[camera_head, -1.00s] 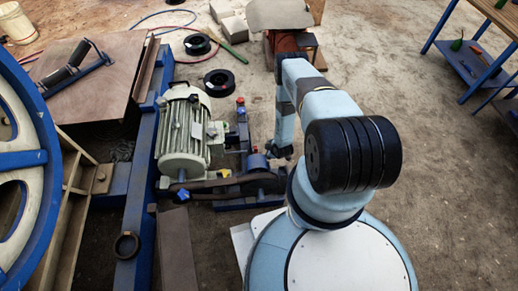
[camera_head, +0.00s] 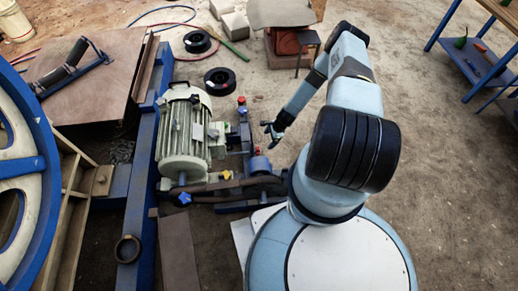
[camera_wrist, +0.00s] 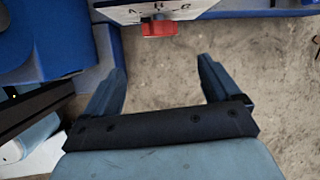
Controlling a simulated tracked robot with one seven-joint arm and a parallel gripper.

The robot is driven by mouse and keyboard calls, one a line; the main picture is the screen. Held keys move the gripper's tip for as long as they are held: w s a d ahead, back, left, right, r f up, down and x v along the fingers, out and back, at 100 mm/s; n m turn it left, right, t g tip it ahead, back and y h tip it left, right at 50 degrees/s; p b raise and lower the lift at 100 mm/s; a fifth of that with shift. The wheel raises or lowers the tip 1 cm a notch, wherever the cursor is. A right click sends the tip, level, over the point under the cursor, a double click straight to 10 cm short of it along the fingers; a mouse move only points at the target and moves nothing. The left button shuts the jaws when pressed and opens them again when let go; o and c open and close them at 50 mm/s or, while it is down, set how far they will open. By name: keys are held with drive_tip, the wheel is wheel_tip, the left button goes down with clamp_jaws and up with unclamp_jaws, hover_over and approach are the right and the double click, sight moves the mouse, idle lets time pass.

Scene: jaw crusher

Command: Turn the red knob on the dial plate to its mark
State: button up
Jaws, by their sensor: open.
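In the wrist view the red knob (camera_wrist: 159,28) sits at the lower edge of a white dial plate (camera_wrist: 120,13) at the top of the picture. Dark letters show on the plate, but its upper part is cut off and I cannot tell which mark the knob points to. My gripper (camera_wrist: 161,78) is open and empty, its two blue fingers apart. The knob lies ahead of the gap between the fingertips, not between them. In the head view my gripper (camera_head: 272,130) hangs just right of the blue machine frame; small red parts show there, but I cannot tell which is the knob.
A motor (camera_head: 184,132) stands left of my gripper, with a blue cylinder (camera_head: 260,164) below it. Blue machine parts (camera_wrist: 45,40) fill the wrist view's upper left. Bare ground (camera_head: 440,170) lies open to the right. A workbench (camera_head: 470,65) stands at the far right.

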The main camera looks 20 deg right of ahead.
sight(258, 151)
drive_tip(key=shift+m, duration=0.5)
drive_tip(key=x, duration=1.3)
drive_tip(key=shift+w+a, duration=0.2)
drive_tip(key=shift+a, duration=0.2)
drive_tip(key=shift+w, duration=0.1)
drive_tip(key=c, duration=1)
drive_tip(key=shift+a, duration=0.25)
drive_tip(key=shift+c, duration=0.3)
drive_tip(key=shift+d, duration=0.2)
